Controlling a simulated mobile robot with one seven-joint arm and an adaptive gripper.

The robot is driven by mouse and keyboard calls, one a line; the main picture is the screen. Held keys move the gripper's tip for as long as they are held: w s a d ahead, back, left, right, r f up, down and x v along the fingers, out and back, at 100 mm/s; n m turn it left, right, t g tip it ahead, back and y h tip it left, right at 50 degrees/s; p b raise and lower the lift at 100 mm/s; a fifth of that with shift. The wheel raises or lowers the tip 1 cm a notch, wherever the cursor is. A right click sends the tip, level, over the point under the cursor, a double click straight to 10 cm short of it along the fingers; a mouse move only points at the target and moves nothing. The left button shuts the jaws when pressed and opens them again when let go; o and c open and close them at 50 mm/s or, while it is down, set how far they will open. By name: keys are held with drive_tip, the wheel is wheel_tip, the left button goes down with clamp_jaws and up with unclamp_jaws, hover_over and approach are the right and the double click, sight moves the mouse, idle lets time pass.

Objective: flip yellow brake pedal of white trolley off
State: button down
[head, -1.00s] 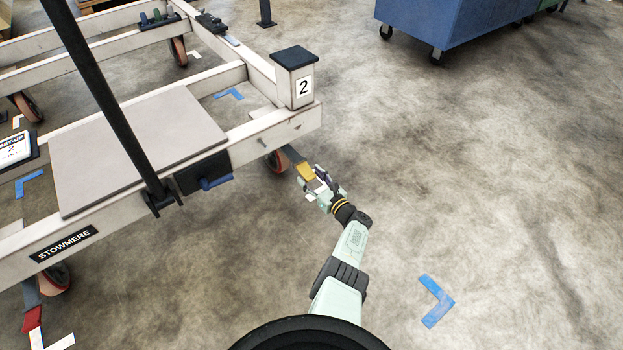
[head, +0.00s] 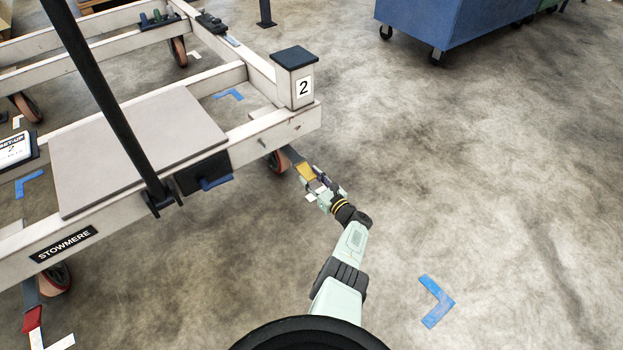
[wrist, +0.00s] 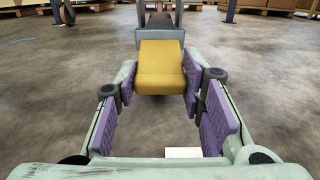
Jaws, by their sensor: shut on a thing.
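The white trolley (head: 262,128) stands at the left in the head view, with a post marked 2 at its near right corner. The yellow brake pedal (head: 306,172) sticks out on a grey lever from the caster under that corner. My gripper (head: 316,182) is at the pedal. In the wrist view the yellow pedal (wrist: 160,68) lies between the purple finger pads of my gripper (wrist: 160,92), which are shut on its sides. The pedal's far end joins the grey lever, and the caster wheel behind it is partly hidden.
A red pedal (head: 33,319) shows at another caster at the lower left. A blue cabinet on wheels (head: 440,25) stands at the top right. Blue floor tape (head: 435,302) lies right of my arm. The floor to the right is clear.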

sight(304, 168)
drive_tip(key=shift+r, duration=0.1)
drive_tip(key=r+p, duration=0.1)
drive_tip(key=p, duration=0.2)
drive_tip(key=shift+s+r+g+h, duration=0.1)
drive_tip(key=shift+r+g+h, duration=0.05)
drive_tip(key=shift+g+h, duration=0.2)
drive_tip(key=r+g+h+p, duration=0.1)
drive_tip(key=p, duration=0.4)
drive_tip(key=shift+r+g+p, duration=0.35)
drive_tip(key=shift+p, duration=0.05)
drive_tip(key=r+g+h+p, duration=0.1)
drive_tip(key=p, duration=0.3)
drive_tip(key=shift+g, duration=0.4)
drive_tip(key=p, duration=0.1)
drive_tip(key=g+h+p, duration=0.1)
drive_tip(key=shift+w+r+g+h+p, duration=0.2)
drive_tip(key=shift+r+g+h+p, duration=0.1)
drive_tip(key=shift+p, duration=0.1)
drive_tip(key=shift+f, duration=0.1)
drive_tip(key=c, duration=1)
unclamp_jaws()
drive_tip(key=shift+a, duration=0.1)
drive_tip(key=shift+c, duration=0.2)
